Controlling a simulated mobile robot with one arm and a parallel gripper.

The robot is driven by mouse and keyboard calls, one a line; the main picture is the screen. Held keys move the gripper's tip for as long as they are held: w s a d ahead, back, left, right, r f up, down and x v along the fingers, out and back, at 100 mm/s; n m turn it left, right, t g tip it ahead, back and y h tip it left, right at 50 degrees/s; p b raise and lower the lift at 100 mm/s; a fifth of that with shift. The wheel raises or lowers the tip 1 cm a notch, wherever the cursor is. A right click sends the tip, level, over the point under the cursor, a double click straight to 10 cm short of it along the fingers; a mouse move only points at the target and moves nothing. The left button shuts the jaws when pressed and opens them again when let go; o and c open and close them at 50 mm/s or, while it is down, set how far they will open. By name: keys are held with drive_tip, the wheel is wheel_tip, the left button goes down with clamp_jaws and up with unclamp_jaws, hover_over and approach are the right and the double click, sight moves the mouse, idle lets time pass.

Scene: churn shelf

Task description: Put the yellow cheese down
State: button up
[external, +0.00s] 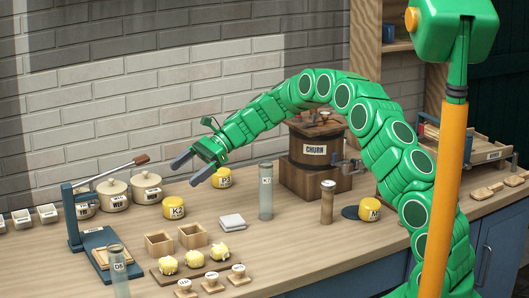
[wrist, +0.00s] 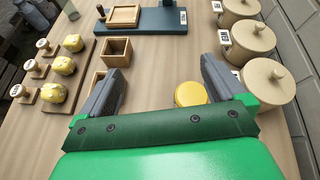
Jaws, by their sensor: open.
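My gripper (external: 185,174) is open and empty, held above the counter; its fingers also frame the wrist view (wrist: 162,68). Three round yellow cheeses with labels stand on the counter in the external view: K2 (external: 173,208) below the gripper in the picture, P3 (external: 222,179) just right of the fingers, and one marked M (external: 369,207) by the arm. A yellow cheese, probably K2, shows in the wrist view (wrist: 191,93) near the right finger, partly hidden by the gripper. No cheese is between the fingertips.
Lidded pots (external: 147,188) stand at the back left, beside a blue press (external: 70,218). Small wooden boxes (external: 159,244) and a board (external: 163,276) with yellow lumps are in front. A glass cylinder (external: 265,192) and the churn (external: 316,150) stand right. Bare counter surrounds K2.

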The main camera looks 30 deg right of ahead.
drive_tip(key=s+d+r+n+g+h, duration=0.1)
drive_tip(key=s+d+r+n+h, duration=0.2)
drive_tip(key=s, duration=0.6)
drive_tip(key=s+d+r+n+h, duration=0.1)
drive_tip(key=s+d+r+n, duration=0.25)
drive_tip(key=s, duration=0.45)
drive_tip(key=s+d+r+n+g+h, duration=0.1)
drive_tip(key=s+d+r+n+h, duration=0.2)
drive_tip(key=s, duration=0.6)
drive_tip(key=s+d+f+n+h, duration=0.1)
drive_tip(key=s+d+n+h, duration=0.2)
drive_tip(key=s+d, duration=0.8)
drive_tip(key=s+d+n+t+h, duration=0.1)
drive_tip(key=s+d+n+h, duration=0.1)
drive_tip(key=s+d, duration=0.9)
drive_tip(key=s+n, duration=0.1)
drive_tip(key=s, duration=0.4)
drive_tip(key=shift+d+f+h, duration=0.2)
drive_tip(key=shift+f+h, duration=0.2)
drive_tip(key=shift+o, duration=0.3)
drive_tip(key=shift+s, duration=0.1)
